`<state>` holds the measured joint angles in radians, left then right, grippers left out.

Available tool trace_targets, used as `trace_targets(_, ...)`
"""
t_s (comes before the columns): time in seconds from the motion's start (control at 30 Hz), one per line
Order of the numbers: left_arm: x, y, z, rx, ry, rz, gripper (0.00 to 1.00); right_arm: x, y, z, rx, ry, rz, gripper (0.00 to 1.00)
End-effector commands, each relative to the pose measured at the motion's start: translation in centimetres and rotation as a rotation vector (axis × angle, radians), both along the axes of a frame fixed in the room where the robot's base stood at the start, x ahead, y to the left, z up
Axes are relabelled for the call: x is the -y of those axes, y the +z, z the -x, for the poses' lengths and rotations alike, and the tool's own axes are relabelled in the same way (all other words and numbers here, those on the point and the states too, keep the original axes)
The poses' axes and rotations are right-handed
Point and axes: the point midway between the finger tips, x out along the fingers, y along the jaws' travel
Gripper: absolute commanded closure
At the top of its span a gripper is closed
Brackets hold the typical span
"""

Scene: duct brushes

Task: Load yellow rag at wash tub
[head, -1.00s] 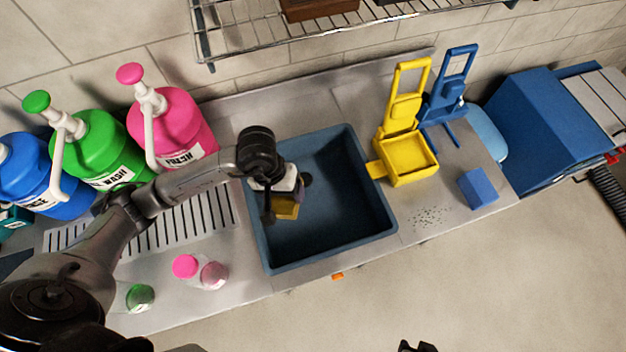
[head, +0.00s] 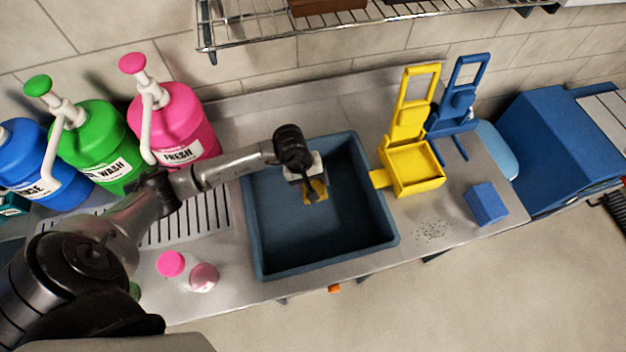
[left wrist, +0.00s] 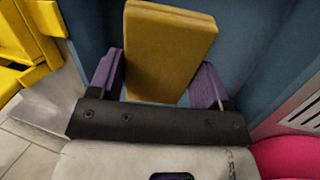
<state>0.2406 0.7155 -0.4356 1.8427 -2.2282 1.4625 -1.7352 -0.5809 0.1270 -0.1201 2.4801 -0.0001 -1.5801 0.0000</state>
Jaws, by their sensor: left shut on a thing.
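The yellow rag (head: 316,190) shows as a small yellow block under my left gripper (head: 314,197), inside the outline of the blue-grey wash tub (head: 262,245). In the left wrist view the yellow rag (left wrist: 168,50) stands between the two purple fingers of my left gripper (left wrist: 163,85), which is shut on it. The tub wall (left wrist: 240,50) is behind it there. I cannot tell whether the rag touches the tub floor. The arm hides part of the tub's far left side. My right gripper is not in view now.
A yellow wringer (head: 412,168) and a blue one (head: 450,118) stand right of the tub. A blue block (head: 486,203) lies at the counter's right. Pink (head: 176,125), green (head: 95,150) and blue (head: 35,165) jugs stand left. A wire shelf (head: 250,25) hangs above the back.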

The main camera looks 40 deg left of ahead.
Motion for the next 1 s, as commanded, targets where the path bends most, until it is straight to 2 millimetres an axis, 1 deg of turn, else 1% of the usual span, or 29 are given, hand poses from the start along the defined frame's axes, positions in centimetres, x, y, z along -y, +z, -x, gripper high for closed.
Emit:
trace_targets(0.27, 0.1, -1.9, 0.0, -0.002, -0.002, 0.001, 0.47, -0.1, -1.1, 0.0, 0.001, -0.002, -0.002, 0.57)
trace_targets(0.57, 0.3, -4.7, -0.1, -0.002, -0.005, 0.002, 0.47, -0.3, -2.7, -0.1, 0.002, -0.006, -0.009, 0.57)
trace_targets(1.0, -0.2, -9.1, 0.1, 0.001, 0.002, -0.001, 0.47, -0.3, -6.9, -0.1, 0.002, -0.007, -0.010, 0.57)
